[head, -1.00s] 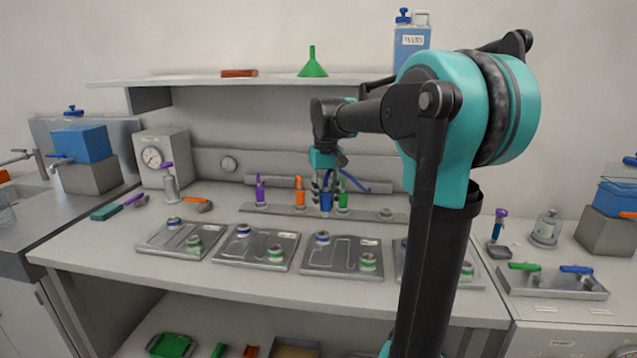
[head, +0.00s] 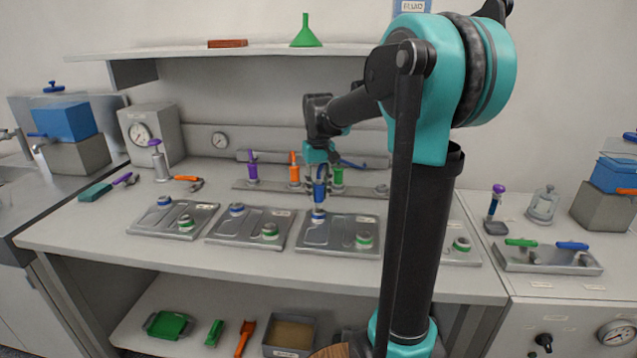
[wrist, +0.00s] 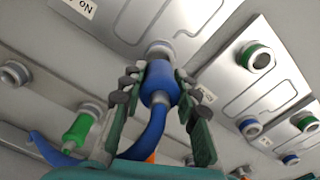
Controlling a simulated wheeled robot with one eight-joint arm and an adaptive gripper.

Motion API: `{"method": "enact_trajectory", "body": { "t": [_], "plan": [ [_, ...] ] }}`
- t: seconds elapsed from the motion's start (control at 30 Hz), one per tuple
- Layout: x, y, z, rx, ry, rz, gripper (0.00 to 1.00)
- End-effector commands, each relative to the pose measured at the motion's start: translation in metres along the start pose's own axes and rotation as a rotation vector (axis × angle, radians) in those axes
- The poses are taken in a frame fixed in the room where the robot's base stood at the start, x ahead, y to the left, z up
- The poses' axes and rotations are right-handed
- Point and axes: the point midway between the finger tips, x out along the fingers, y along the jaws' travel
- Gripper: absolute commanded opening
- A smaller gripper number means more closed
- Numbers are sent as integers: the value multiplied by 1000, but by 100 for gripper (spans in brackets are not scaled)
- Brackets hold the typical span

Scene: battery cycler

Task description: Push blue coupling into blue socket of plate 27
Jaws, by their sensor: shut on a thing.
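My gripper (head: 320,183) is shut on the blue coupling (wrist: 158,84), with a finger on each side of its body. A blue hose (wrist: 145,140) trails from the coupling. In the head view the blue coupling (head: 319,192) is upright, directly over the blue socket (head: 318,214) at the back left of the third plate (head: 310,240) from the left. In the wrist view its tip meets or nearly meets a pale socket (wrist: 160,48); I cannot tell how far it is seated. The plate's number is not readable.
Purple (head: 253,168), orange (head: 294,170) and green (head: 338,178) couplings stand in the rack behind the plates. The green socket (head: 364,240) is at the same plate's front right. Other plates lie on both sides, the right one partly hidden by my arm.

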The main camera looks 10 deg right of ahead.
Motion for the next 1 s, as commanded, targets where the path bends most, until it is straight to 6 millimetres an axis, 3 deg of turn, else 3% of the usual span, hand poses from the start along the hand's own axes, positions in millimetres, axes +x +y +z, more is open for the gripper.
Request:
{"method": "enact_trajectory", "body": {
  "t": [1.0],
  "plan": [
    [5,0,0,0,0,0,0]
  ]
}}
